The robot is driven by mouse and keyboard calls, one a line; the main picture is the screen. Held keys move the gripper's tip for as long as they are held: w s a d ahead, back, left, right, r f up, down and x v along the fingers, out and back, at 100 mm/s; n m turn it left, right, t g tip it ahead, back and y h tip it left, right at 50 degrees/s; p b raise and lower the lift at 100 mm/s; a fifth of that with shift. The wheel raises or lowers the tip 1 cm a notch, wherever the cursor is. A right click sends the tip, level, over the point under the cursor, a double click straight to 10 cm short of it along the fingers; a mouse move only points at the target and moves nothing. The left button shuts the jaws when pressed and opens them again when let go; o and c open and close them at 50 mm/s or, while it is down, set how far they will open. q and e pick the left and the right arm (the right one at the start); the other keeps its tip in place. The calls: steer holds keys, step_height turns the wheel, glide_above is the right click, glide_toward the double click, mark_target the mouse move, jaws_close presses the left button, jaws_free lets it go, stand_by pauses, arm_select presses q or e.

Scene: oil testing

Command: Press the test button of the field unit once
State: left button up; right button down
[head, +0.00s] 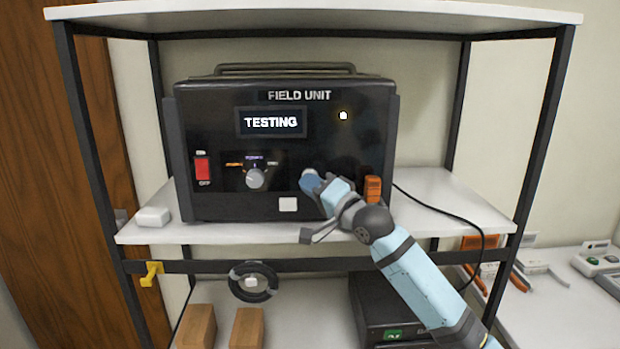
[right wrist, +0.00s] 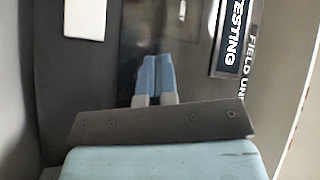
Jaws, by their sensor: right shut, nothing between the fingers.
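The black field unit (head: 330,130) stands on the middle shelf, and its screen (head: 271,122) reads "TESTING". A small light (head: 343,115) glows at its upper right. A red switch (head: 202,168) and a grey knob (head: 255,178) are on the left of its front. My right gripper (head: 311,181) is shut and empty, its tips at the lower middle of the front panel, right of the knob. The test button is not visible; the gripper covers that part of the panel. In the right wrist view the blue fingers (right wrist: 155,78) are together against the dark panel. My left gripper is not in view.
A white block (head: 152,216) lies on the middle shelf (head: 440,190), left of the unit. A black cable (head: 440,208) runs off the unit's right side. Wooden blocks (head: 197,326) and a dark box sit below. A side table (head: 560,300) with tools stands at right.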

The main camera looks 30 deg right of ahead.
steer(key=shift+s+a, duration=0.1)
steer(key=shift+s+a+p, duration=0.35)
steer(key=shift+s+p, duration=0.1)
steer(key=shift+s, duration=0.2)
steer(key=s+a, duration=0.1)
steer(key=s+p, duration=0.1)
steer(key=s, duration=0.1)
steer(key=s+a+p, duration=0.1)
steer(key=shift+s+a, duration=0.15)
steer(key=shift+a, duration=0.15)
stand_by(0.8)
